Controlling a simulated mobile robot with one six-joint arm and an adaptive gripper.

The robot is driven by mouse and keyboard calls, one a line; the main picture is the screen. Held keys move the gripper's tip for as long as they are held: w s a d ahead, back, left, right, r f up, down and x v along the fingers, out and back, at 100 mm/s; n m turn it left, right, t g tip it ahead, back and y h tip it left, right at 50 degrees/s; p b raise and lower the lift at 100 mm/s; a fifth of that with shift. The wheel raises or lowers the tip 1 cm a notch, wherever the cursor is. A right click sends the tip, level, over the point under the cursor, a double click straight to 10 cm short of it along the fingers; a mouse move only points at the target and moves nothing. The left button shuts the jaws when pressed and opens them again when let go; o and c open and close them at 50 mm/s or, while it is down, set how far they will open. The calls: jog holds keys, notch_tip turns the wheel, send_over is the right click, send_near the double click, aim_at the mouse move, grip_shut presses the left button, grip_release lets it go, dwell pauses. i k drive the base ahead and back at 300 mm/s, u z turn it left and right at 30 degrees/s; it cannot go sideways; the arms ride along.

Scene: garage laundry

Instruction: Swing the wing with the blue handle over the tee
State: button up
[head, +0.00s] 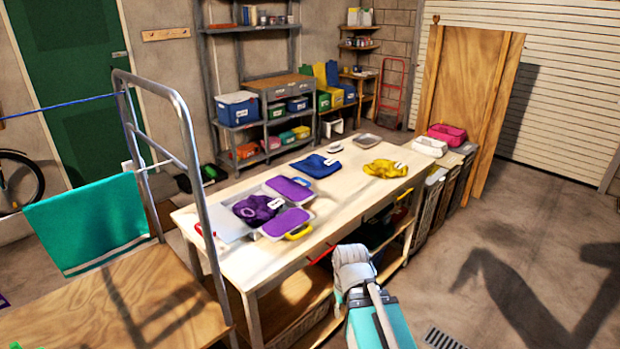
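A pale grey folding board (227,224) lies on the wooden table. A crumpled purple tee (257,209) with a white tag lies on its middle. The wing with the blue handle (303,181), a purple-topped panel (286,189), lies out flat on the far side, beside the tee. A second purple-topped wing (285,221), with a yellow handle (298,232), lies on the near right side. My gripper (353,264) is near the table's front edge, apart from the board; its fingers cannot be made out.
A blue cloth (316,166), a yellow cloth (385,169) and a grey tray (367,141) lie farther along the table. A metal-railed cart (150,290) stands at left with a teal towel (88,223). Bins (436,190) line the table's right end. Floor at right is open.

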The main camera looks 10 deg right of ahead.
aim_at(293, 191)
jog(key=i, duration=0.95)
jog(key=u, duration=0.05)
